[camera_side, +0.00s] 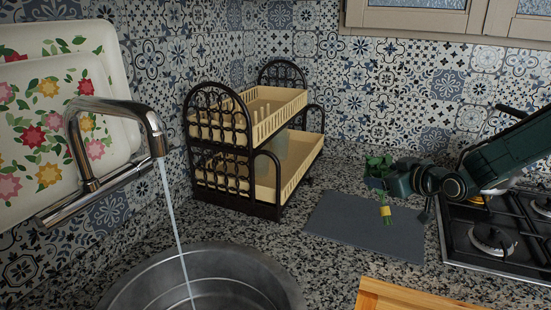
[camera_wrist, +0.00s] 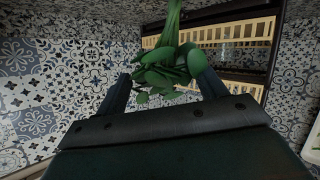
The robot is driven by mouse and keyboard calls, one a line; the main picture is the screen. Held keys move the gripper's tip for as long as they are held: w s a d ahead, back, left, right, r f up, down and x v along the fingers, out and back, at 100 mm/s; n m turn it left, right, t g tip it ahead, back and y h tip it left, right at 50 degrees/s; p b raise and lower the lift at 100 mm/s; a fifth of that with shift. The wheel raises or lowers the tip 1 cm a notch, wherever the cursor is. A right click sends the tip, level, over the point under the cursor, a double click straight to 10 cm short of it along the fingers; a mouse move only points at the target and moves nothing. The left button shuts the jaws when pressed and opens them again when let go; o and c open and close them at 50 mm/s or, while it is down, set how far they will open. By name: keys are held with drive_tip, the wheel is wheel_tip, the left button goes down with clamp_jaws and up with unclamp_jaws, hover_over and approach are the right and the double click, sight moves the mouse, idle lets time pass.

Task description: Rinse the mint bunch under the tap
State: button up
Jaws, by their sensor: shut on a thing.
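The mint bunch (camera_side: 378,166) has green leaves and stems tied with a yellow band, and shows over the grey mat in the side view. My gripper (camera_side: 392,181) reaches in from the right and is shut on it at the leaves. The stems point down in the side view; I cannot tell whether they touch the mat. In the wrist view the leaves of the mint bunch (camera_wrist: 168,68) sit between my gripper's fingers (camera_wrist: 164,88). The chrome tap (camera_side: 117,108) at the left runs a thin stream of water into the round steel sink (camera_side: 122,292).
A two-tier dish rack (camera_side: 262,188) stands against the corner between sink and mat (camera_side: 340,222). A gas hob (camera_side: 462,248) is at the right. A wooden board (camera_side: 410,298) lies at the front. Flowered trays (camera_side: 25,68) lean at the left. Speckled counter is clear between sink and mat.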

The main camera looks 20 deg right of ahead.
drive_tip(key=shift+s+d, duration=1.5)
drive_tip(key=shift+d, duration=0.1)
drive_tip(key=s+d+r, duration=0.3)
drive_tip(key=s+d, duration=0.3)
drive_tip(key=shift+d, duration=0.25)
idle(0.8)
idle(0.5)
